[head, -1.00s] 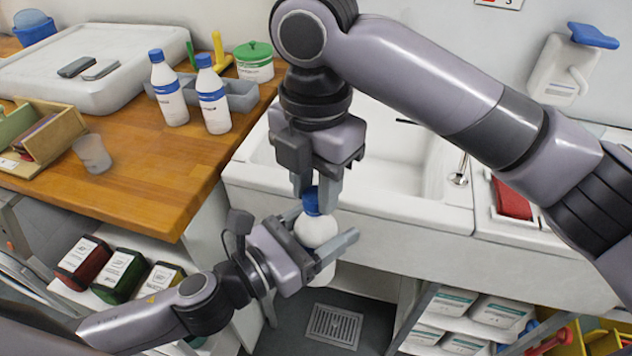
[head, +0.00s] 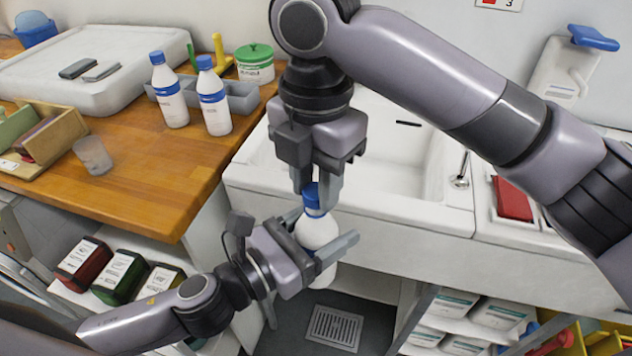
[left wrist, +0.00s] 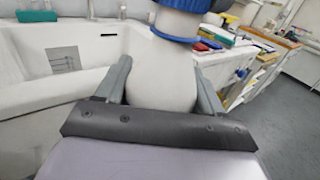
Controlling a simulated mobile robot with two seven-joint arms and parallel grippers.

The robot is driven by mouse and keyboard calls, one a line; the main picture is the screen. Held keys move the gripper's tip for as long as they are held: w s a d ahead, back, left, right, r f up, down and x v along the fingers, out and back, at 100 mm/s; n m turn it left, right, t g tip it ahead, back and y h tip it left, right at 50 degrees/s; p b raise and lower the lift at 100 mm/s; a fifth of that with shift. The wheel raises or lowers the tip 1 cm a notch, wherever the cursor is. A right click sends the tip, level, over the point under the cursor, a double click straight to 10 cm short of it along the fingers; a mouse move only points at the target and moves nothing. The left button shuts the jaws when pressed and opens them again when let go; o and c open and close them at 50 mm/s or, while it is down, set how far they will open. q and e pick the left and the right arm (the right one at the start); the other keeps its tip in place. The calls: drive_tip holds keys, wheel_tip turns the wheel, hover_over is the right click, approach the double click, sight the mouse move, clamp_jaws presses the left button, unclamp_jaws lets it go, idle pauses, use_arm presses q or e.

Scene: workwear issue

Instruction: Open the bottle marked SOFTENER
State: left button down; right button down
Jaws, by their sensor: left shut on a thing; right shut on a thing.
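A white bottle (head: 317,232) with a blue cap (head: 311,194) is held upright or nearly so in front of the sink. My left gripper (head: 320,236) is shut around its body from the left, with a finger on each side. The bottle's pale body (left wrist: 163,82) fills the gap between the fingers in the left wrist view, with a blue ring (left wrist: 174,37) above it. My right gripper (head: 315,182) points down from above and is shut on the cap, its fingers partly hiding it. No lettering on this bottle is readable.
Two similar blue-capped bottles (head: 170,93) (head: 214,98) stand on the wooden counter (head: 150,165) beside a grey bin (head: 242,97). A clear cup (head: 93,155) is near its front. The sink (head: 385,165) lies behind my grippers. A drain grate (head: 334,327) is in the floor below.

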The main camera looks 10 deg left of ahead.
drive_tip(key=shift+r, duration=0.7)
drive_tip(key=shift+r, duration=2)
